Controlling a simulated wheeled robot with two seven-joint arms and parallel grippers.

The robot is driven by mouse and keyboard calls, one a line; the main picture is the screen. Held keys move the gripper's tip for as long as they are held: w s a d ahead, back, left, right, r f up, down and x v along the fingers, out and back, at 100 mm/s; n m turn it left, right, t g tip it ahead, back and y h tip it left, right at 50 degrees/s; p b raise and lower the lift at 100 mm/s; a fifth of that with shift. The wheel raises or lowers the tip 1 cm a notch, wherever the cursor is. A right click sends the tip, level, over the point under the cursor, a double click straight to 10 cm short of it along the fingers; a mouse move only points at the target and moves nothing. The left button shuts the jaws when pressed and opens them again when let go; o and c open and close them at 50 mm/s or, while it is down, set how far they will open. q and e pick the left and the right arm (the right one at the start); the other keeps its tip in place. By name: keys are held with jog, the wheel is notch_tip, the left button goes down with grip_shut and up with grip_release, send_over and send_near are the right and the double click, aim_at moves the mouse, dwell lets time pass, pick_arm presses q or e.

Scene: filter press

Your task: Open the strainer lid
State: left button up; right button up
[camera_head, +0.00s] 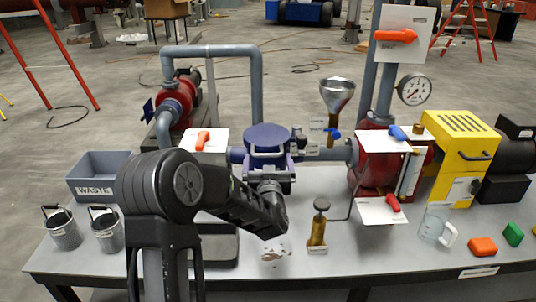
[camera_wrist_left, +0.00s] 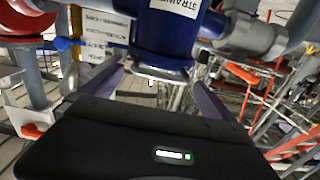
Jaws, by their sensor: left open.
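The blue strainer (camera_head: 268,160) stands in the pipe line at the back middle of the bench. Its round blue lid (camera_head: 267,136) lies flat on top, closed, with a pale handle bar (camera_head: 266,154) at the front. My left gripper (camera_head: 270,182) is in front of the strainer, partly hidden by my wrist. In the left wrist view, the gripper (camera_wrist_left: 155,88) is open, its fingers spread to either side below the labelled strainer body (camera_wrist_left: 165,35). A pale metal edge shows between them; I cannot tell whether they touch it. My right gripper is out of view.
An orange-handled valve (camera_head: 204,140) is left of the strainer and a funnel (camera_head: 337,95) right of it. A brass valve (camera_head: 318,230) stands in front right. The grey waste bin (camera_head: 100,165) and two small buckets (camera_head: 62,230) are at the left.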

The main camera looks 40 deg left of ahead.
aim_at(268, 156)
pick_arm(q)
jog(key=shift+x, duration=1.8)
jog(key=shift+c, duration=0.2)
